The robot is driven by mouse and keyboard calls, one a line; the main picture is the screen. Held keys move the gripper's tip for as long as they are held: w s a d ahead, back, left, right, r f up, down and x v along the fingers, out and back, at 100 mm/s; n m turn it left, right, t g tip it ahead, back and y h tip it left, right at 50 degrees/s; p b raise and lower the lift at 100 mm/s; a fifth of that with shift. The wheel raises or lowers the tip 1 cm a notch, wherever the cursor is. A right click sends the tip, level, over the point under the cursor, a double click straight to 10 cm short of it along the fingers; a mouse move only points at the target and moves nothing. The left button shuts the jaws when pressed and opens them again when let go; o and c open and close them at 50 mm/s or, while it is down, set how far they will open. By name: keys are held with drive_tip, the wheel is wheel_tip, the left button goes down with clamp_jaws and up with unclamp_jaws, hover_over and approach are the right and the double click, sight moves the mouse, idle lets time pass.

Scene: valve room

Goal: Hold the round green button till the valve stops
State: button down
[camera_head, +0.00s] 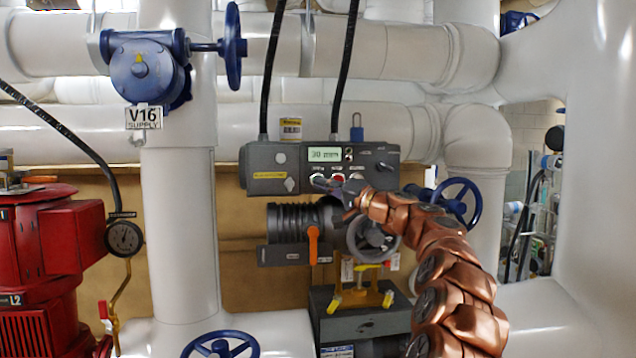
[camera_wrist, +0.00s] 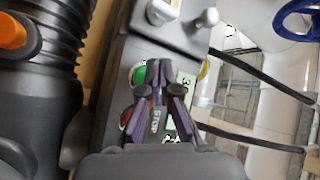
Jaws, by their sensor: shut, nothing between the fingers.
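The grey control box (camera_head: 255,160) is mounted on the valve actuator and has a lit display (camera_head: 324,154) reading about "30 mm". The round green button (camera_wrist: 138,75) shows in the wrist view beside my fingertips; their tips overlap its right edge. In the head view its place is largely behind my gripper (camera_head: 322,183). My gripper (camera_wrist: 160,70) is shut and empty, its tips at the button row. I cannot tell whether they touch or press the green button. A red button (camera_head: 337,177) sits to its right, and a "STOP" label shows between my fingers in the wrist view.
The ribbed black actuator with an orange lever (camera_head: 313,245) and a grey handwheel sits below the box. A blue handwheel (camera_head: 457,202) is right of my arm. Black cables (camera_head: 272,75) rise from the box top. White pipes surround it; a red pump (camera_head: 50,240) stands left.

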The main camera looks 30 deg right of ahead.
drive_tip(key=shift+w+d, duration=0.1)
drive_tip(key=shift+w, duration=0.05)
idle(0.3)
drive_tip(key=shift+w+d, duration=0.1)
drive_tip(key=shift+w, duration=0.15)
drive_tip(key=shift+w+d+p, duration=0.15)
drive_tip(key=shift+w+p, duration=0.15)
drive_tip(key=shift+w, duration=0.05)
idle(0.8)
drive_tip(key=shift+s, duration=0.15)
idle(3.2)
drive_tip(key=shift+s+a+b, duration=0.35)
drive_tip(key=shift+s+b, duration=0.3)
drive_tip(key=shift+b, duration=0.2)
drive_tip(key=shift+s+a+b, duration=0.3)
drive_tip(key=shift+s+b, duration=0.3)
drive_tip(key=shift+s, duration=0.15)
drive_tip(key=shift+s+a+b, duration=0.35)
drive_tip(key=shift+s+b, duration=0.3)
drive_tip(key=shift+s, duration=0.15)
drive_tip(key=shift+s+a+b, duration=0.3)
drive_tip(key=shift+s+b, duration=0.3)
drive_tip(key=shift+s, duration=0.15)
